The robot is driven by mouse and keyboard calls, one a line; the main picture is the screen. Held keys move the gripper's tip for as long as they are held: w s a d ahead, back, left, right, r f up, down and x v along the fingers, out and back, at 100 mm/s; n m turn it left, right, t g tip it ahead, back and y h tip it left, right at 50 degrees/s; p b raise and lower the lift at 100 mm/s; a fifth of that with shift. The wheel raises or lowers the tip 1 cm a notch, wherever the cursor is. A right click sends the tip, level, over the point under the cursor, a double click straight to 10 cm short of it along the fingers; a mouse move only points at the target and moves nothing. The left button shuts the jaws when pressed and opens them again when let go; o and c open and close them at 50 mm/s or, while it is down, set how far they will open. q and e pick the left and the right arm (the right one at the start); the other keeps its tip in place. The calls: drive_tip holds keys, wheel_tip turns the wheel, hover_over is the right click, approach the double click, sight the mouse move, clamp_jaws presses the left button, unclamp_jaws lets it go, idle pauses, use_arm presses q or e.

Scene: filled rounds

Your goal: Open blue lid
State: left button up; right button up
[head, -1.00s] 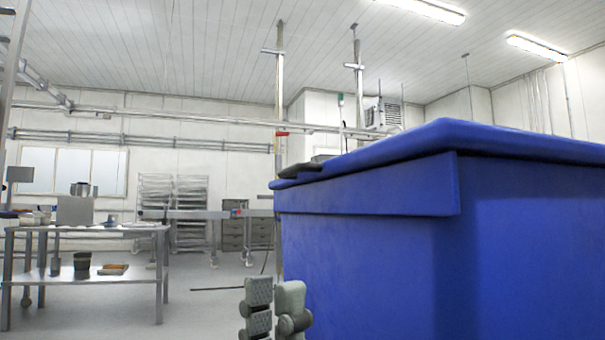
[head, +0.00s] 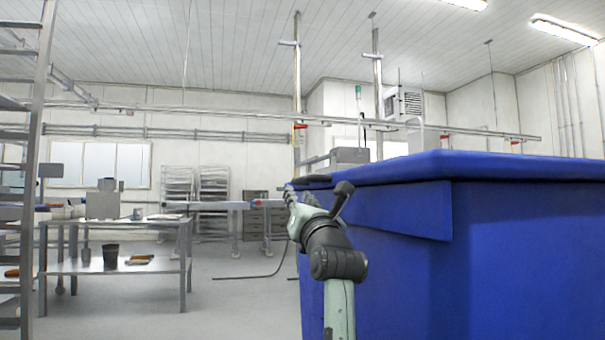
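The blue lid (head: 480,165) lies flat on top of a large blue bin (head: 520,260) that fills the right of the head view. The lid looks closed on the bin. A dark piece (head: 312,181), perhaps a handle or hinge, sits at the lid's left end. My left gripper (head: 294,204) is raised beside the bin's left front corner, just under the lid's left end. It is seen from behind, and my wrist hides part of the corner. I cannot tell whether it touches the bin or how far its fingers are apart. My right gripper is out of view.
A steel table (head: 115,222) with a dark bucket (head: 111,255) on its lower shelf stands at the left. A metal rack (head: 30,180) rises at the left edge. Grey drawers (head: 265,218) stand behind. The floor (head: 240,310) between table and bin is clear.

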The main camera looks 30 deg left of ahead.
sight(301, 180)
use_arm(q)
drive_tip(key=shift+t+h, duration=0.5)
drive_tip(key=shift+h, duration=0.1)
drive_tip(key=x, duration=0.3)
drive_tip(key=d+x, duration=0.1)
drive_tip(key=x, duration=0.1)
drive_tip(key=w+r+x, duration=0.1)
drive_tip(key=x, duration=0.2)
drive_tip(key=shift+w+r, duration=0.1)
clamp_jaws()
